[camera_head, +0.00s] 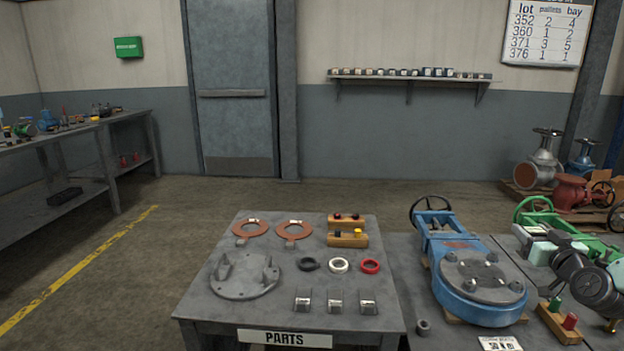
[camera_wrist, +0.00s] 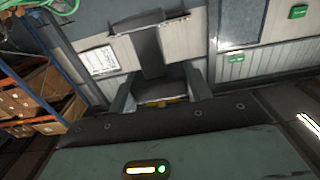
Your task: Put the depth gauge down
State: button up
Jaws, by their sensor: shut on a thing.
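In the wrist view my gripper (camera_wrist: 162,92) is shut on a grey T-shaped thing, which I take to be the depth gauge (camera_wrist: 150,52). Its stem stands out beyond the fingers and a wider crosspiece shows at its far end. A finger lies on each side of it. Behind it are only walls and shelving, with no table surface under it in that view.
The parts table (camera_head: 200,305) holds a grey flange (camera_head: 245,276), gasket rings, coloured rings, wooden blocks and small grey blocks. Its front left corner is bare. A blue valve (camera_head: 477,290) fills much of the bench to its right. A green handwheel (camera_head: 533,207) stands beyond.

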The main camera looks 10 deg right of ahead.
jog(key=shift+s+a+f+y+p, duration=0.15)
jog(key=shift+a+f+p, duration=0.15)
jog(key=shift+a+f, duration=0.15)
jog(key=shift+s+a+f+y+p, duration=0.15)
jog(key=shift+a+f+p, duration=0.15)
jog(key=shift+a, duration=0.2)
jog(key=s+a+f+n+y+p, duration=0.1)
jog(key=s+a+f+p, duration=0.2)
jog(key=a, duration=0.6)
jog(key=s+a+f+n+y+p, duration=0.1)
jog(key=s+a+f+p, duration=0.2)
jog(key=a, duration=0.7)
jog(key=s+a+f+y+p, duration=0.1)
jog(key=s+a+f+p, duration=0.2)
jog(key=a, duration=0.6)
jog(key=shift+a+n+t+y+p, duration=0.2)
jog(key=shift+n+t+y+p, duration=0.1)
jog(key=shift+n+y, duration=0.1)
jog(key=shift+s+f, duration=0.1)
jog(key=shift+s+d+f, duration=0.1)
jog(key=shift+d+f, duration=0.05)
jog(key=shift+f, duration=0.05)
jog(key=shift+r, duration=0.2)
